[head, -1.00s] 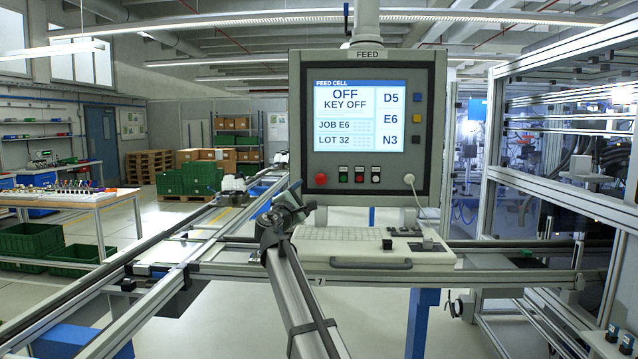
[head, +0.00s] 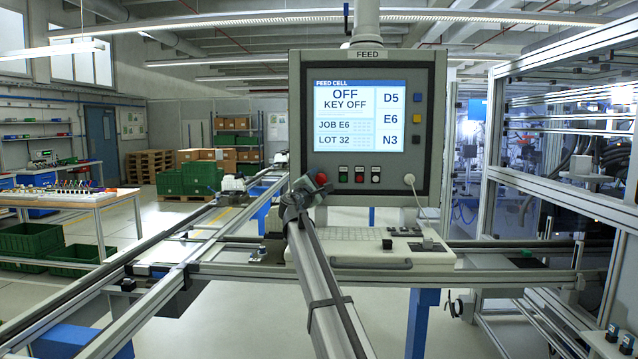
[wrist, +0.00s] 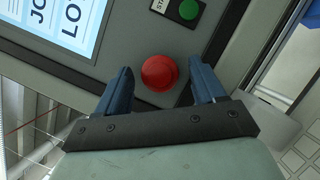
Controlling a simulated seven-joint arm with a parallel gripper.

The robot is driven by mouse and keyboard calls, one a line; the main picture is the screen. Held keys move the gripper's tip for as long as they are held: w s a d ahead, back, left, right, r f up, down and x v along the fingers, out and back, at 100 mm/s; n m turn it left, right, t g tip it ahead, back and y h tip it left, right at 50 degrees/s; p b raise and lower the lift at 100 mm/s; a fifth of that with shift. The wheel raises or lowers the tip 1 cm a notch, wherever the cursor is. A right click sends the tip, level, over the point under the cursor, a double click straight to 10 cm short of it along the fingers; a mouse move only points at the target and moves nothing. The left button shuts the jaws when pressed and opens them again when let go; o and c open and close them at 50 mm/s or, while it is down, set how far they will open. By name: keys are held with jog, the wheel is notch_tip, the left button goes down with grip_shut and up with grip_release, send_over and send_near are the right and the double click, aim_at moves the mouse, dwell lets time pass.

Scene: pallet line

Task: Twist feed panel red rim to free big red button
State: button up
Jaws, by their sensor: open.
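The feed panel (head: 436,150) is a grey upright box with a lit screen reading OFF, KEY OFF. Its big red button (wrist: 159,73) sits below the screen's left part, and in the head view it is partly hidden behind my gripper (head: 318,188). In the wrist view my gripper (wrist: 162,88) is open, one blue finger on each side of the red button, with a gap on both sides. The fingers do not appear to touch it. I cannot tell the fingertips' exact depth from the panel face. The rim cannot be told apart from the button.
A green button (wrist: 189,9) lies close to the red one; small buttons run in a row to its right (head: 359,174). A keyboard shelf (head: 350,246) juts out below the panel. A white cable (head: 412,190) hangs at the panel's lower right.

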jog(key=c, duration=1.1)
jog(key=shift+m, duration=0.4)
jog(key=m, duration=0.1)
jog(key=m+g, duration=0.1)
jog(key=m, duration=0.1)
jog(key=shift+a+r+m+g+h, duration=0.1)
jog(key=shift+r+m+g+h, duration=0.05)
jog(key=shift+m+g+h, duration=0.15)
jog(key=shift+r+m+g, duration=0.1)
jog(key=shift+m+g, duration=0.4)
jog(key=shift+m, duration=0.9)
jog(key=o, duration=1.1)
